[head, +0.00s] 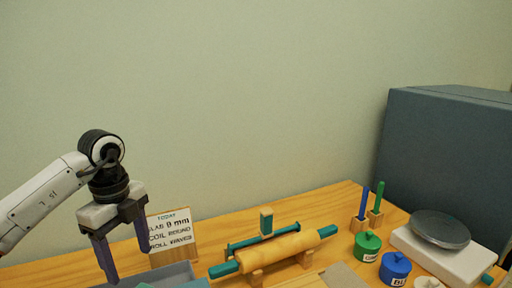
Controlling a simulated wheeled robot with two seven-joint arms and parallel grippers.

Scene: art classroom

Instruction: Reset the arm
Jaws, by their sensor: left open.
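My left gripper (125,255) comes in from the left in the head view and points down. Its two dark purple fingers are apart, and I see nothing between them except the background. It hangs over the left part of the wooden table (215,225), in front of a small sign card (170,230), and partly covers the card's left edge. A grey tray (178,273) lies just right of the fingers at the bottom edge. My right gripper does not show.
A rolling pin (275,249) with teal handles rests on wooden supports mid-table. To the right are a green pot (367,246), a blue pot (395,268), upright blue and green tools (377,197) in wooden blocks, and a scale (440,229). A large grey box (450,160) stands behind.

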